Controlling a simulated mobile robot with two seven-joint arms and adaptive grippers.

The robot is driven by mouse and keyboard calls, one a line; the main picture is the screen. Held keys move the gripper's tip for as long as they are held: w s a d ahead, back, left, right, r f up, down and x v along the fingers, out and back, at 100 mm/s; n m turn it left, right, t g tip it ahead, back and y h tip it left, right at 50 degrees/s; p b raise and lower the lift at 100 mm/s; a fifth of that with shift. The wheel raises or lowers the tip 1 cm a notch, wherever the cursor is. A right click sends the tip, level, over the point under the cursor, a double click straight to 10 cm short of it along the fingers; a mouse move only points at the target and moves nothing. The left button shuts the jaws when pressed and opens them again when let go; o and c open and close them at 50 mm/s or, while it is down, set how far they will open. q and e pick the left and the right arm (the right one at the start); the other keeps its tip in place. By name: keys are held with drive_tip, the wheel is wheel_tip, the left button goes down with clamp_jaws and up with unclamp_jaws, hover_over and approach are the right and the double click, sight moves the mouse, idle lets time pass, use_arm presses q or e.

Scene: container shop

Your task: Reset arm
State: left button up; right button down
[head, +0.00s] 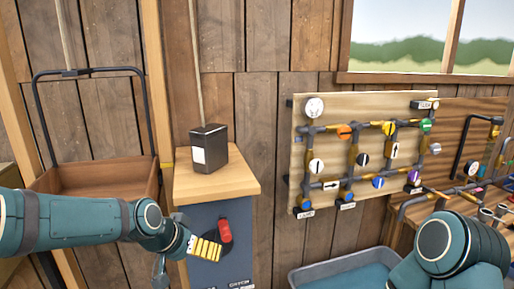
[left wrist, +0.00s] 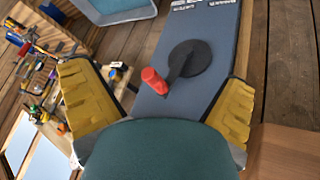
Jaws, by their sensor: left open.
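My left gripper (head: 205,248) reaches in from the left in the head view, with its yellow finger pads in front of the blue-grey cabinet (head: 208,272). In the left wrist view the two yellow-padded fingers (left wrist: 160,108) are wide apart and nothing is between them in contact. A red-handled lever on a black round disc (left wrist: 188,62) shows beyond the fingers on the cabinet face. The red handle (head: 225,231) is just right of the gripper in the head view. My right arm shows at the lower right of the head view, but its gripper is out of view.
A black box (head: 208,148) with a white label stands on the cabinet's wooden top (head: 240,183). A brown wooden bin (head: 90,178) is at left. A pipe-and-valve board (head: 318,150) hangs on the wall at right. A blue-grey tub (head: 315,277) is low in the middle.

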use_arm(q)
drive_tip(key=s+d+f+n+g+b, duration=0.2)
drive_tip(key=s+f, duration=0.1)
drive_tip(key=f, duration=1.7)
drive_tip(key=s+d+f+n+g+b, duration=0.1)
drive_tip(key=s+d+f+n+b, duration=0.1)
drive_tip(key=s+f, duration=1.2)
wheel_tip(320, 180, down, 3)
drive_tip(key=shift+f+n+g, duration=0.2)
drive_tip(key=shift+n+g, duration=0.1)
drive_tip(key=shift+n, duration=0.1)
drive_tip(key=shift+d, duration=0.1)
